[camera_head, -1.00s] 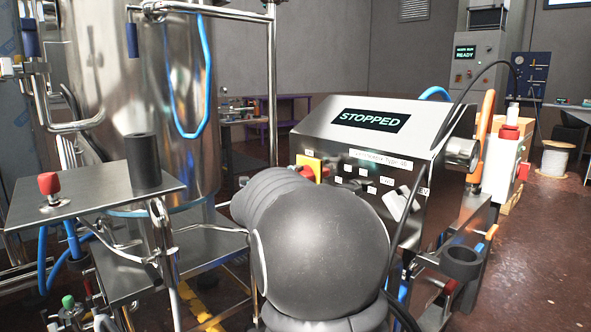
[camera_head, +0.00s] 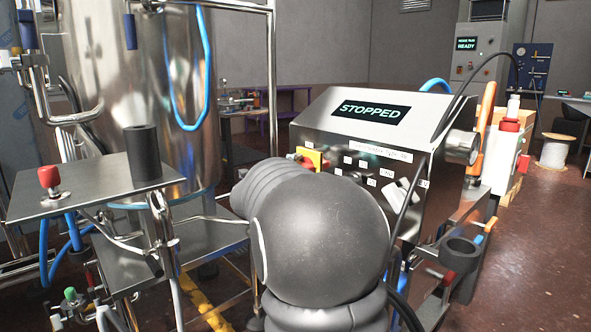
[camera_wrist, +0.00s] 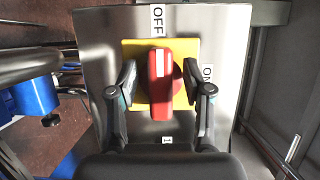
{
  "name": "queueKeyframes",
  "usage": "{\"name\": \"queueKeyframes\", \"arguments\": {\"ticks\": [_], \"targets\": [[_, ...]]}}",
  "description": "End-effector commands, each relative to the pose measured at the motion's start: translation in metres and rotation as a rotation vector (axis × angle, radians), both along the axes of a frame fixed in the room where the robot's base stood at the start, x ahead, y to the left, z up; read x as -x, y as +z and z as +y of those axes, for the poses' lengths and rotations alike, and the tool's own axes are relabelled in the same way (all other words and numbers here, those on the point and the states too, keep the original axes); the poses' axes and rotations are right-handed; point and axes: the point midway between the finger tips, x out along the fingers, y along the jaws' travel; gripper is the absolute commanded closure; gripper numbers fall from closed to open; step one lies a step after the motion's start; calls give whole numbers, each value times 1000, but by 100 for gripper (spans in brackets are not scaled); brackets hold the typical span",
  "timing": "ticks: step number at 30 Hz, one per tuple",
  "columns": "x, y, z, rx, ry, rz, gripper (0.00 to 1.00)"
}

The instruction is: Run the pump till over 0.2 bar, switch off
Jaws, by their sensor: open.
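The control box (camera_head: 350,135) stands ahead with a sloped top. Its display (camera_head: 371,112) reads STOPPED. A red rotary switch (camera_wrist: 160,85) sits on a yellow plate (camera_wrist: 184,48), and its handle stands upright in the wrist view, in line with the OFF label (camera_wrist: 157,20). The ON label (camera_wrist: 207,76) is to the right. My gripper (camera_wrist: 160,78) is open, with one finger on each side of the red handle and a gap on both sides. In the head view my arm hides the gripper and part of the box front. No pressure reading is legible.
A steel vessel (camera_head: 130,90) and a small steel table (camera_head: 95,185) with a black cylinder (camera_head: 142,153) stand left. An orange-handled fitting (camera_head: 485,115) and hoses are right of the box. A grey cabinet (camera_head: 485,45) reading READY stands behind. Open floor lies right.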

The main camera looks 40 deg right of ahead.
Motion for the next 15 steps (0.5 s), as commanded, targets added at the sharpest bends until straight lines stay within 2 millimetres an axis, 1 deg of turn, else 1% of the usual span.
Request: {"name": "queueKeyframes", "arguments": {"ticks": [5,15], "targets": [[8,1,18,-1,3,-1,50],[38,1,77,0,5,0,50]]}}
